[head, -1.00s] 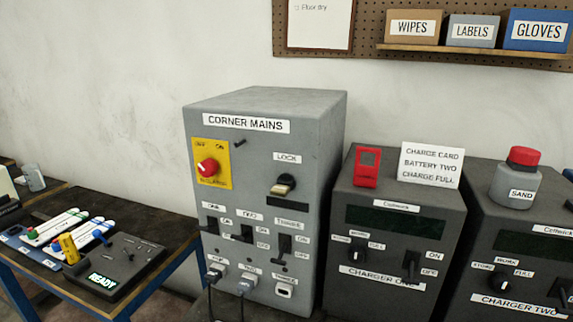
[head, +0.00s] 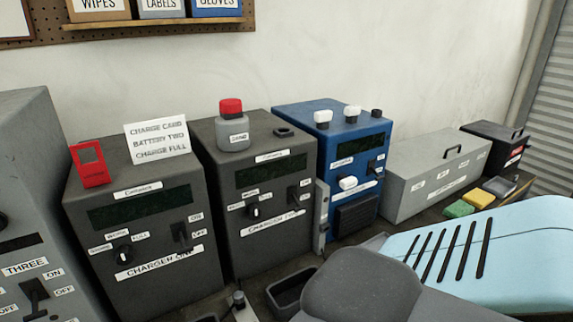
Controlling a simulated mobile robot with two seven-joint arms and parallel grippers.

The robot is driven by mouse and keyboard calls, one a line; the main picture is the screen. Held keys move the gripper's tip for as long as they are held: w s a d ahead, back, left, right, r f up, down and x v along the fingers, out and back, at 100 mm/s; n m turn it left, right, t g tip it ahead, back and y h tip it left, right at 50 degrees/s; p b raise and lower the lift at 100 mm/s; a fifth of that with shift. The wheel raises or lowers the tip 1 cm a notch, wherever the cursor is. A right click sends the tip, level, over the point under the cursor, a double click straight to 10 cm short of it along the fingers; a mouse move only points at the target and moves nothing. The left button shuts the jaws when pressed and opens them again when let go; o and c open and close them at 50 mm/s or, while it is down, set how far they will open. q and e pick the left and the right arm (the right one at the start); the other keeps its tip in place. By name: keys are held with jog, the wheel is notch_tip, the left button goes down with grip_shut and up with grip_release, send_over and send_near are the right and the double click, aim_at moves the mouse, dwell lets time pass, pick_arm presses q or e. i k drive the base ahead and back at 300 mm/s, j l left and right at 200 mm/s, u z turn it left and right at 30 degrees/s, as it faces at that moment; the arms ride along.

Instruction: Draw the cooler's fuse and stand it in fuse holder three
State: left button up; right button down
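No fuse can be made out for sure, and no holder marked three is legible. Neither gripper is in view.
Charger one (head: 135,255) and charger two (head: 270,220) stand left of the blue unit. A grey lidded box (head: 437,180) and a dark case (head: 500,140) are to its right. Coloured pads (head: 478,198) lie in front. A light blue slotted shell (head: 500,255) covers the lower right.

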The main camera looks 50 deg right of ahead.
aim_at(350, 181)
jog(key=z, duration=2.1)
